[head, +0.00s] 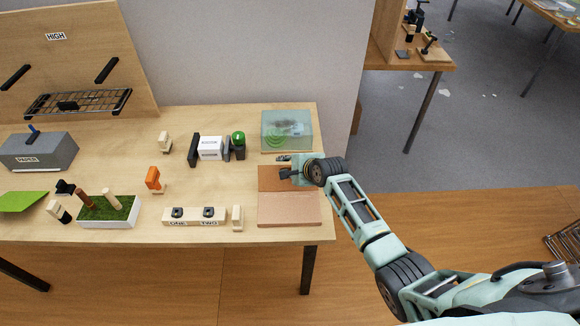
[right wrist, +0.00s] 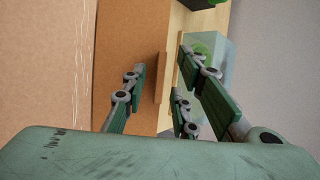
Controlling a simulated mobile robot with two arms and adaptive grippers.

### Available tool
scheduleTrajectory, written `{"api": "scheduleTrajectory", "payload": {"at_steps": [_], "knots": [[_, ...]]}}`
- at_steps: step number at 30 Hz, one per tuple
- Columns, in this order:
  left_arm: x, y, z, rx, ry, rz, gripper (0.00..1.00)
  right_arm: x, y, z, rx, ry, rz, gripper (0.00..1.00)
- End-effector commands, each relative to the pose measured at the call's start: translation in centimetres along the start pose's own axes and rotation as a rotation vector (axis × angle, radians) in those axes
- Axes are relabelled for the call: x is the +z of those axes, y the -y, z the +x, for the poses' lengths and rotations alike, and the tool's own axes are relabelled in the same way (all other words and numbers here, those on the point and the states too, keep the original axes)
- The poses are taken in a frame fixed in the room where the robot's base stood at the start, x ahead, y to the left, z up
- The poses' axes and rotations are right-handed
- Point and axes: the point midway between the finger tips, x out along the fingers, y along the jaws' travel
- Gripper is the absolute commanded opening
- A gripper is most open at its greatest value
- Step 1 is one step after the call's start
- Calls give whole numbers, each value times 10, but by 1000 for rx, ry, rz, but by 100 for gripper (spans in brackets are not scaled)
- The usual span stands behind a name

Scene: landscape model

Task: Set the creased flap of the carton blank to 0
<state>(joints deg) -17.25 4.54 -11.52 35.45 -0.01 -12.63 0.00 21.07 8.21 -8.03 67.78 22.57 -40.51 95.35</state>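The carton blank (head: 289,210) lies at the right front corner of the table, a pale pinkish-brown panel. A darker brown flap (head: 270,181) adjoins its far side; its angle is hard to tell. My right gripper (head: 288,169) is over the flap's far right part and hides some of it. In the right wrist view, brown cardboard (right wrist: 132,40) fills the left, with a small raised brown strip (right wrist: 162,88) at its edge. The right gripper's fingers (right wrist: 162,95) are apart, with the strip between them; I see no clear contact. My left gripper is not in view.
A translucent teal box (head: 298,120) stands just behind the flap. A white box (head: 210,148) and a green-topped item (head: 238,140) stand left of it.

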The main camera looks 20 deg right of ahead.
Motion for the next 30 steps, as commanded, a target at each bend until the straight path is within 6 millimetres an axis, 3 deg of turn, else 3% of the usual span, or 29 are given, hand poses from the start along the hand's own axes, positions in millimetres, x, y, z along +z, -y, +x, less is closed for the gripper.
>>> {"api": "scheduleTrajectory", "payload": {"at_steps": [3,12,30], "knots": [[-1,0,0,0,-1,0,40,0,0,0,0,0,0,25],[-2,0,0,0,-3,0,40,0,0,0,0,0,0,0],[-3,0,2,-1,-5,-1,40,-1,1,2,6,-1,3,0]]}}
